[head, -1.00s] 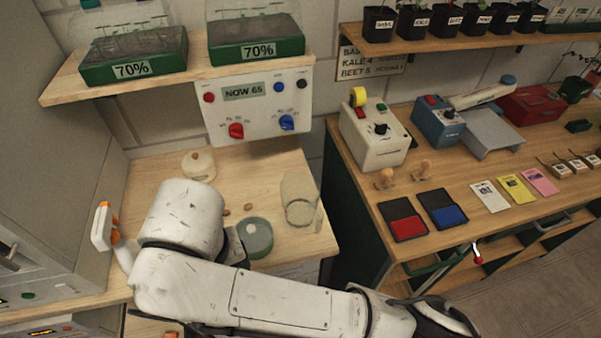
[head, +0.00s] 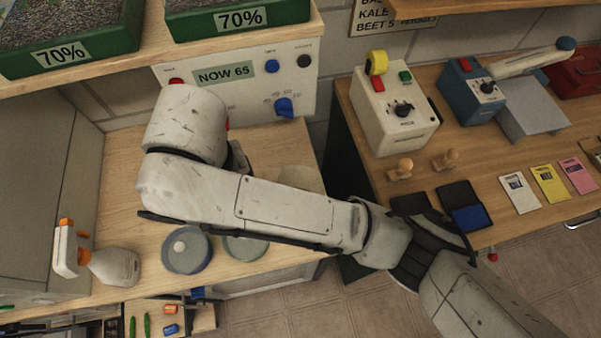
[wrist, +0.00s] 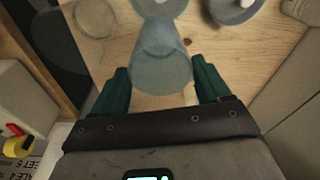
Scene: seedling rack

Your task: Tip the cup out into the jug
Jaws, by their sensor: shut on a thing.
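In the wrist view my gripper (wrist: 160,68) has its two green fingers on either side of a translucent blue-grey cup (wrist: 164,50) and is shut on it. The cup is above the wooden bench; its contents cannot be made out. A clear round vessel (wrist: 95,16), apparently the jug, stands on the bench to the left of the cup, apart from it. In the head view a pale clear vessel (head: 300,178) shows just above my arm, which hides most of it. My gripper and the held cup are hidden behind my arm there.
A blue-grey dish with a white knob (head: 187,262) and a grey-green round piece (head: 245,246) sit near the bench's front edge. A spray bottle (head: 115,266) stands at left. The control panel (head: 235,80) and shelf are behind; a second bench (head: 420,165) is right.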

